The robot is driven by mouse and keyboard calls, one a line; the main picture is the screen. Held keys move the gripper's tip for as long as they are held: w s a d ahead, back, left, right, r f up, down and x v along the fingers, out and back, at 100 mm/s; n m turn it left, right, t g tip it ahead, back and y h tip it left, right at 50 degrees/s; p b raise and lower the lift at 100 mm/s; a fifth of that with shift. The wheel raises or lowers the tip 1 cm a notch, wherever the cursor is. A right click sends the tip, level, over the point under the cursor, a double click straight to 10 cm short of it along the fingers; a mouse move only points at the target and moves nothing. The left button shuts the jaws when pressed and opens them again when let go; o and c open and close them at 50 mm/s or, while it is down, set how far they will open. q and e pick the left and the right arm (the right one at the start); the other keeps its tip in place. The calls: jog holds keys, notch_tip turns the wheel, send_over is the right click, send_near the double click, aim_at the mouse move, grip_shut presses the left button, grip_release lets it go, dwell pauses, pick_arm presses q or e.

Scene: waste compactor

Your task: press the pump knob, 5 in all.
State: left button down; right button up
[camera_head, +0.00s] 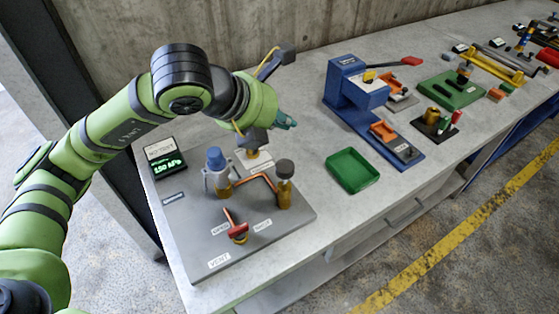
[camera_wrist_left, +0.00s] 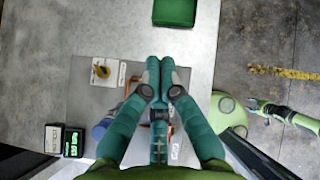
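A brass cylinder with a dark round knob on top (camera_head: 285,167) stands on the grey panel in the head view; it looks like the pump knob, but I cannot read a label for it. My left gripper (camera_head: 289,122) is above and behind this knob, apart from it. Its teal fingers (camera_wrist_left: 161,66) lie together in the left wrist view, shut with nothing seen between them. The fingers hide much of the panel there. A display (camera_head: 165,162) on the panel reads about 150 kPa. My right gripper (camera_wrist_left: 257,104) shows small in the left wrist view, too small to judge.
The grey panel (camera_head: 195,245) also carries a blue-capped fitting (camera_head: 216,160), copper pipe (camera_head: 264,178) and a red-handled valve (camera_head: 238,231). A green tray (camera_head: 353,185) and a blue press (camera_head: 340,88) stand to the right. Bare bench lies between panel and tray.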

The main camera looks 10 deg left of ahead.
aim_at(280, 170)
pick_arm(q)
notch_tip(280, 170, down, 8)
jog(key=b, duration=0.5)
jog(key=shift+s+f, duration=0.1)
jog(key=shift+f, duration=0.05)
jog(key=shift+f+b, duration=0.3)
jog(key=shift+b, duration=0.1)
pick_arm(e)
jog(key=f, duration=0.4)
jog(key=s+f, duration=0.1)
jog(key=f, duration=0.1)
dwell(0.6)
pick_arm(q)
jog(key=shift+f+b, duration=0.35)
jog(key=shift+b, duration=0.35)
pick_arm(e)
jog(key=shift+f, duration=0.65)
pick_arm(q)
jog(key=shift+f+b, duration=2.05)
jog(key=shift+b, duration=0.2)
pick_arm(e)
jog(key=shift+f, duration=2.25)
pick_arm(q)
jog(key=shift+r, duration=0.1)
jog(key=shift+r+p, duration=1.15)
jog(key=shift+r, duration=1.15)
pick_arm(e)
jog(key=shift+r, duration=1.15)
